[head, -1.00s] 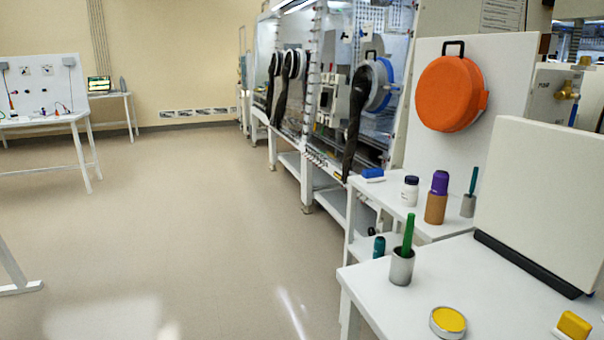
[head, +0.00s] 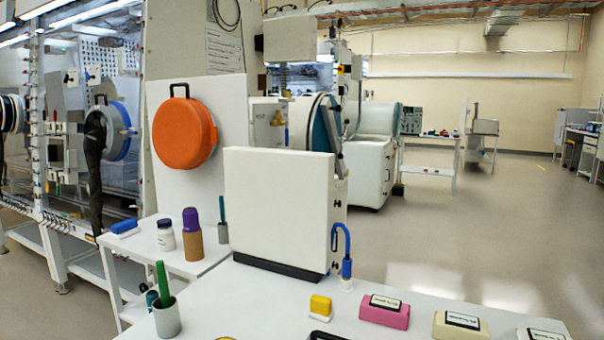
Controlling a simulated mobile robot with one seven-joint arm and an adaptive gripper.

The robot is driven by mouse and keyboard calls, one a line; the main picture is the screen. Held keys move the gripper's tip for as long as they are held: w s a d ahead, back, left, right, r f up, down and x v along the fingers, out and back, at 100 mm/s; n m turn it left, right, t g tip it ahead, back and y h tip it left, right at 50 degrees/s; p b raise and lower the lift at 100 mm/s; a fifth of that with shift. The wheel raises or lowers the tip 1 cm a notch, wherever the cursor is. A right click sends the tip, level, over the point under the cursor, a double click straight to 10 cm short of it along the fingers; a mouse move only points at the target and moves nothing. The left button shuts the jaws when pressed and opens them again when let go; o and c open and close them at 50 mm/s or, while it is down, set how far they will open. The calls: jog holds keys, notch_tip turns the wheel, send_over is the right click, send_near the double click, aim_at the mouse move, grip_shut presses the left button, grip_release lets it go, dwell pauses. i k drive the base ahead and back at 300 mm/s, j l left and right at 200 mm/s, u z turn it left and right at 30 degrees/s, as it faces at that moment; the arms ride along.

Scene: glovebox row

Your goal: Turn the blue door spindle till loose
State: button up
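I cannot make out a blue door spindle for certain. A round door-like disc with a blue-teal edge (head: 325,130) stands at the white cylindrical chamber (head: 372,165) behind the bench. It is seen nearly edge-on, and the white box on the bench hides its lower part. A grey bar lies across its right side, and no spindle shows clearly. My gripper is not in view.
A white bench (head: 250,305) fills the near foreground, with a white box (head: 278,205), a blue hooked tube (head: 342,250) and coloured blocks. An orange round case (head: 184,134) hangs on a white panel. Open floor (head: 480,230) lies to the right.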

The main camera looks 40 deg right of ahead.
aim_at(344, 138)
jog(key=z, duration=1.65)
jog(key=k+l+u, duration=0.15)
jog(key=k+l, duration=0.55)
jog(key=l, duration=0.4)
jog(key=k+l, duration=0.15)
jog(key=l, duration=0.3)
jog(key=l+u, duration=0.1)
jog(key=l, duration=0.3)
jog(key=i+l, duration=0.1)
jog(key=l, duration=0.5)
jog(key=i+l+u, duration=0.1)
jog(key=l, duration=0.5)
jog(key=i+l, duration=0.35)
jog(key=l, duration=0.15)
jog(key=i+l+u, duration=0.1)
jog(key=i+l, duration=0.3)
jog(key=l, duration=0.15)
jog(key=i+l+u, duration=0.15)
jog(key=i+l, duration=0.7)
jog(key=l, duration=0.15)
